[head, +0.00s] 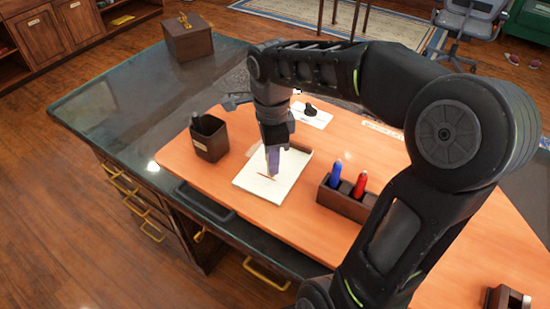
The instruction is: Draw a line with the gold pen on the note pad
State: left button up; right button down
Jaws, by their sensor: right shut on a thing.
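The note pad (262,190) is an open white pad lying on the orange desk mat. My right gripper (273,163) points down over the upper part of the pad and is shut on the gold pen (273,176). Most of the pen is hidden by the gripper; only its lower end shows near the paper. A short reddish-brown mark (266,177) shows on the page just left of the pen's lower end. I cannot tell whether the tip touches the paper. My left gripper is not in view.
A dark pen cup (209,146) stands left of the pad. A wooden holder (345,201) with a blue pen (335,172) and a red pen (360,185) stands to the right. A wooden box (188,42) sits at the desk's far corner. The desk's left part is clear.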

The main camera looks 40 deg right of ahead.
aim_at(257, 173)
jog(key=shift+w, duration=0.15)
jog(key=shift+w+a, duration=0.25)
jog(key=shift+w, duration=0.3)
jog(key=shift+w+a, duration=0.1)
jog(key=shift+w, duration=0.05)
dwell(0.4)
jog(key=shift+w+a, duration=0.2)
jog(key=shift+w, duration=0.3)
jog(key=shift+w+p, duration=0.15)
jog(key=shift+p, duration=0.15)
jog(key=shift+w+a, duration=0.25)
jog(key=shift+w, duration=0.25)
jog(key=shift+r, duration=0.1)
